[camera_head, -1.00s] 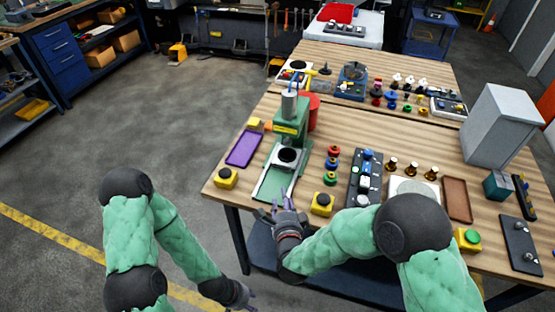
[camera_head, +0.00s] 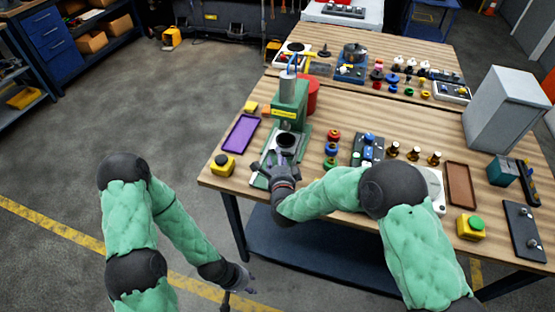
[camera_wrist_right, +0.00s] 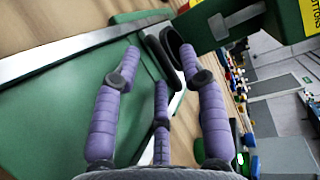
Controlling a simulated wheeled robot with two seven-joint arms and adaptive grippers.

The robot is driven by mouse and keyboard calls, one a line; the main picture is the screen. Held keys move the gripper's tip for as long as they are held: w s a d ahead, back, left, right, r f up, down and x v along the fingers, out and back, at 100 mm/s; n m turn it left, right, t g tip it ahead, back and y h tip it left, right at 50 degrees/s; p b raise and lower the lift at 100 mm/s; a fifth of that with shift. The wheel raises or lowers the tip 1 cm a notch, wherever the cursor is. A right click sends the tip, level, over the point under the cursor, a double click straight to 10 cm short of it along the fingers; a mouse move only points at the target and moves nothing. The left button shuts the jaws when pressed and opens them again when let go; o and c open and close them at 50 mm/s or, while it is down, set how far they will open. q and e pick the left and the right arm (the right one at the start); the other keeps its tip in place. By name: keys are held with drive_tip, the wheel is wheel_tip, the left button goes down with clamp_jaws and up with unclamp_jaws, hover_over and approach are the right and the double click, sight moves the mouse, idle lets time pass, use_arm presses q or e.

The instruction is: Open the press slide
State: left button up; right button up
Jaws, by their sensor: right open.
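The green press (camera_head: 290,97) stands near the table's left front, with a grey cylinder on top. Its slide carries a dark round nest (camera_head: 287,139) below the press head. In the right wrist view the black nest ring (camera_wrist_right: 174,45) is just beyond my fingertips, above the green base (camera_wrist_right: 55,110) and a pale metal rail (camera_wrist_right: 85,42). My right gripper (camera_head: 268,168) is open, its purple fingers spread over the front of the press base. I cannot tell whether a finger touches the slide. My left gripper (camera_head: 243,283) hangs low beside the table, away from the press; its fingers are unclear.
Coloured rings (camera_head: 332,149) and a black fixture (camera_head: 368,147) are to the right.

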drive_tip(key=shift+w, duration=0.35)
clamp_jaws()
drive_tip(key=s+a, duration=0.1)
drive_tip(key=s, duration=0.2)
drive_tip(key=s+a, duration=0.1)
drive_tip(key=s, duration=0.3)
drive_tip(key=s+a, duration=0.2)
drive_tip(key=s, duration=0.2)
drive_tip(key=shift+s, duration=0.2)
unclamp_jaws()
drive_tip(key=shift+d, duration=0.1)
